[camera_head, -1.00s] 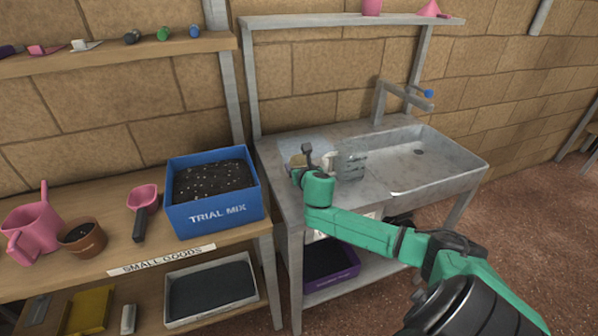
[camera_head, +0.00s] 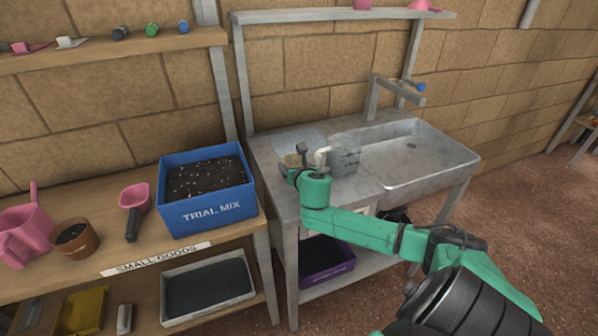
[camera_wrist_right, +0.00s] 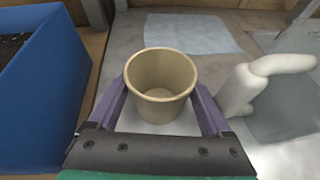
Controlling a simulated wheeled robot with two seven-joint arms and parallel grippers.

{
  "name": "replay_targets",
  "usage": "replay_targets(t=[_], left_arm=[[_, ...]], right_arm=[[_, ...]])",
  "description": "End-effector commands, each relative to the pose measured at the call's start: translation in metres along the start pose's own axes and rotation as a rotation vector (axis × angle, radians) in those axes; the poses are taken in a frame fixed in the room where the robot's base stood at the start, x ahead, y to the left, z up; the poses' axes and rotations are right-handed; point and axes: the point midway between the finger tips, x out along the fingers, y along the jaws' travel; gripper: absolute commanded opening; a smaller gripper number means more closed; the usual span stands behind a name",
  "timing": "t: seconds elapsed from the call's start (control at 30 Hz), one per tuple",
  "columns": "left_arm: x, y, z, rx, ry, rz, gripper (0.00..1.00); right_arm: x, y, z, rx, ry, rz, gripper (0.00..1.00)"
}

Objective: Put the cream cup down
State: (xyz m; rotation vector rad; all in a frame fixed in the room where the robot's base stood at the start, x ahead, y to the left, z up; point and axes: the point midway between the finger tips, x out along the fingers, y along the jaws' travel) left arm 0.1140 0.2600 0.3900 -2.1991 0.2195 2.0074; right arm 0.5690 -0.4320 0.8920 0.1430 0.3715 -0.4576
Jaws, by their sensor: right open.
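The cream cup (camera_wrist_right: 162,82) stands upright and looks empty in the right wrist view, on the grey metal bench top (camera_wrist_right: 195,125). My right gripper (camera_wrist_right: 160,100) is open, with its two purple fingers on either side of the cup. Whether a finger touches the cup cannot be told. In the head view my right gripper (camera_head: 301,162) is over the left part of the sink bench, and the cup (camera_head: 291,160) is partly hidden behind it. My left gripper is not in view.
A grey jug with a pale handle (camera_head: 345,157) stands close to the right of the cup. A pale blue sheet (camera_head: 300,139) lies behind it. The sink basin (camera_head: 415,155) is further right. A blue Trial Mix box (camera_head: 212,210) stands on the wooden bench at left.

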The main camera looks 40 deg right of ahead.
Motion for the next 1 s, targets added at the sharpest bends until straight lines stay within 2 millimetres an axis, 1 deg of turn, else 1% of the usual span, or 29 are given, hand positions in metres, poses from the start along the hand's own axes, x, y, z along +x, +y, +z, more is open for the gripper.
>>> replay_targets(t=[0.03,0.2,0.6,0.77,1.0], left_arm=[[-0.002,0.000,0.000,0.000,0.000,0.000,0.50],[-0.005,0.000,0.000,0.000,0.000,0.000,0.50],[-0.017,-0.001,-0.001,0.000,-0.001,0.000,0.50],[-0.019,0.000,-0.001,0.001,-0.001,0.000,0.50],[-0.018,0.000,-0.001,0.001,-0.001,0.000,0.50]], right_arm=[[-0.009,0.001,0.000,-0.006,0.002,0.003,0.83],[-0.036,0.000,0.000,-0.007,0.002,0.002,0.83],[-0.092,0.001,0.000,-0.002,0.004,0.002,0.83],[-0.104,0.001,0.001,-0.001,0.001,0.002,0.83],[-0.104,0.001,0.000,-0.001,-0.001,0.002,0.83]])
